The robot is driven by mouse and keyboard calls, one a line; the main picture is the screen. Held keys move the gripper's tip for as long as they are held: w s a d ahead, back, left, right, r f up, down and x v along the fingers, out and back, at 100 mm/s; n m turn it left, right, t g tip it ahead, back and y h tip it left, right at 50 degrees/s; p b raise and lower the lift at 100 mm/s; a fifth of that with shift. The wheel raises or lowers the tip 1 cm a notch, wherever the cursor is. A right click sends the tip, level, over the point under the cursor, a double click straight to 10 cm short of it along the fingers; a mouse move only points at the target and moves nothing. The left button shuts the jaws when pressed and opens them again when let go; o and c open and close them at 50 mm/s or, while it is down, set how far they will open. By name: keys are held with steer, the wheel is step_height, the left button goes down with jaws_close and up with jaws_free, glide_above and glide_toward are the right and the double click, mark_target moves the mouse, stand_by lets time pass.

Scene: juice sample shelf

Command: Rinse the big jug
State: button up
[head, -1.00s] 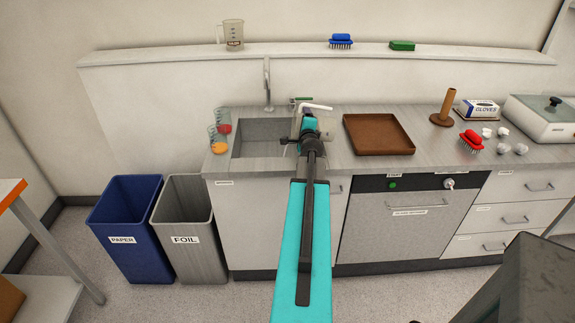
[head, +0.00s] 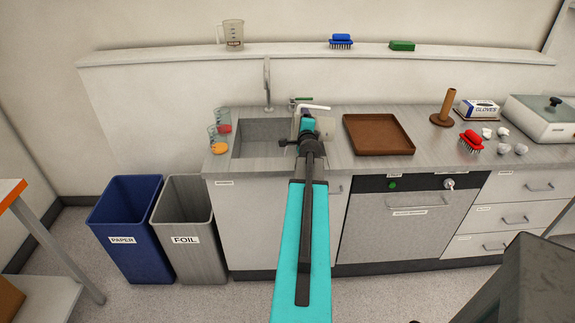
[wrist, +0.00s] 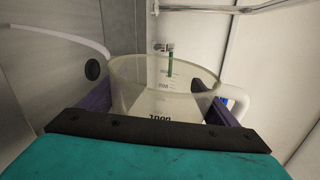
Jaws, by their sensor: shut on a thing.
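In the head view the jug (head: 326,127) is mostly hidden behind my gripper, at the right end of the sink (head: 250,150). I cannot tell whether it touches the sink. A tall metal tap (head: 267,82) rises behind the sink. A green-handled fitting (head: 303,99) is to its right.
Two beakers with red (head: 224,127) and orange (head: 218,147) contents stand left of the sink. A brown tray (head: 377,135) lies close on the right. Another measuring jug (head: 233,35) and a blue brush (head: 341,41) are on the ledge (head: 180,60). Bins (head: 133,230) stand below left.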

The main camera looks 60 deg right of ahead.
steer(key=shift+w, duration=0.1)
stand_by(0.3)
steer(key=r, duration=0.1)
steer(key=s+d+m+p, duration=0.1)
steer(key=s+r, duration=0.1)
steer(key=shift+d+r+m, duration=0.25)
steer(key=shift+r+m, duration=0.05)
steer(key=shift+r, duration=0.05)
steer(key=shift+s+d+r+m+t, duration=0.1)
steer(key=shift+s+d+m+t, duration=0.05)
steer(key=shift+s+m+t, duration=0.2)
steer(key=shift+r+m+y, duration=0.2)
steer(key=shift+m+y, duration=0.1)
steer(key=shift+m, duration=0.25)
steer(key=shift+r, duration=0.15)
